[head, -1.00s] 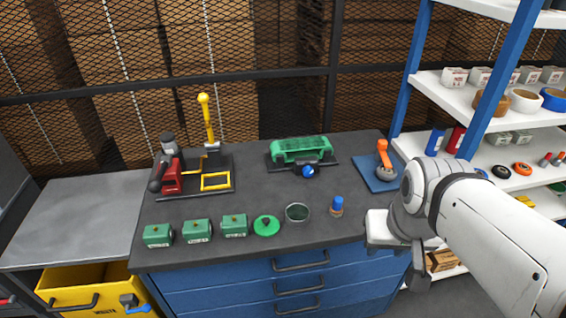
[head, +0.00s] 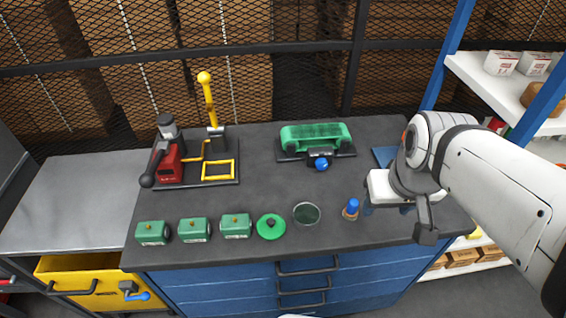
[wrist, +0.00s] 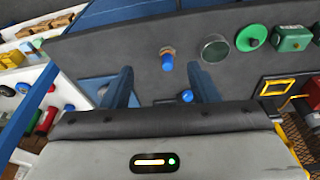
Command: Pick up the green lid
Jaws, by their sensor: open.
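The green lid (head: 271,226) is a round disc with a small dark knob, lying flat near the front edge of the dark worktop in the head view. In the wrist view the lid (wrist: 251,37) is at the upper right, beyond the container (wrist: 215,50). My gripper (head: 395,210) is over the right part of the worktop, well right of the lid. In the wrist view its two blue fingers (wrist: 165,88) are spread apart, with nothing held between them.
A blue-topped brush-like item (head: 351,209) stands between my gripper and the container. Several green boxes line up left of the lid. Behind are a red tool (head: 167,164) with a yellow-knobbed lever (head: 207,100) and a green machine (head: 316,138). Shelves (head: 500,85) stand at right.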

